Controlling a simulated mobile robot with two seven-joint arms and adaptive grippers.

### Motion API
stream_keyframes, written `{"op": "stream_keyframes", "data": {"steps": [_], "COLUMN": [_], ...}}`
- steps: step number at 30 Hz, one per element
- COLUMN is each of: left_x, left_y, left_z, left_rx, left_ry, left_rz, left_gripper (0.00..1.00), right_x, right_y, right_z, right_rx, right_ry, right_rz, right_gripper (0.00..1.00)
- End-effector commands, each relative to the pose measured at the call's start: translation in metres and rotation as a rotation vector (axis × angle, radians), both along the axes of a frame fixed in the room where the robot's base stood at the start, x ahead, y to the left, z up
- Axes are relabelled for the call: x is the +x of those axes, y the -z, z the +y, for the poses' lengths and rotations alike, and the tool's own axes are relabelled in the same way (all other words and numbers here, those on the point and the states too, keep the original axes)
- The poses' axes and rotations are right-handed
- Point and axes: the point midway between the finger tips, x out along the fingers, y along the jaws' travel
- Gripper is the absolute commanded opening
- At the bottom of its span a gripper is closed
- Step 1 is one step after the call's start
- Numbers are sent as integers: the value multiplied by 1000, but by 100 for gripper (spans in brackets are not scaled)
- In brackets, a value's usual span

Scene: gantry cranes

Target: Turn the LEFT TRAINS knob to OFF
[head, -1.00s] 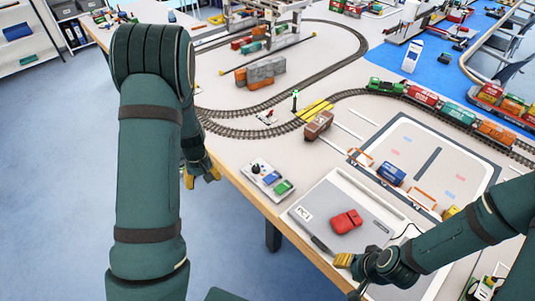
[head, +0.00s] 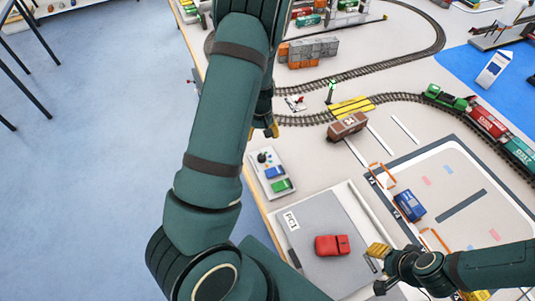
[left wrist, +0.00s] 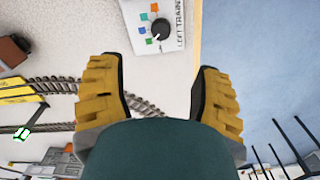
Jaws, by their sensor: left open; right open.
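In the left wrist view the box (left wrist: 172,46) reads "LEFT TRAIN", cut off at the frame edge. Its black knob (left wrist: 160,28) has coloured squares beside it and a white pointer that seems to point lower left. My left gripper (head: 263,130) is open and empty, just beyond the box; its yellow fingers (left wrist: 157,92) stand apart below the box. My right gripper (head: 376,254) is open beside a red block.
The red block (head: 333,245) lies on a grey panel (head: 300,240) marked PC1. A brown wagon (head: 347,126), yellow crossing (head: 352,107) and curved track lie right of my left gripper. A blue container (head: 409,205) sits further right. Open floor lies left of the table.

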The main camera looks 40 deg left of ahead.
Motion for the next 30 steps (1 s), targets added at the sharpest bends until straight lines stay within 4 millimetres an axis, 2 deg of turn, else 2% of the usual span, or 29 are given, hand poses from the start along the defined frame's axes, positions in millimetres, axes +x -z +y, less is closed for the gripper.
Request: {"op": "stream_keyframes", "data": {"steps": [12,18,24,30], "left_x": [-1,-1,-1,0], "left_y": [81,111,127,129], "left_z": [1,1,0,0], "left_rx": [0,0,1,0], "left_ry": [-2,-2,-1,-1], "left_rz": [4,3,1,0], "left_gripper": [65,65,65,65], "right_x": [0,0,0,0], "right_y": [16,20,21,21], "right_z": [1,1,1,1], "right_rx": [-3,-4,-4,-4], "right_ry": [0,1,1,1], "right_rz": [1,1,1,1], "right_gripper": [47,47,47,47]}}
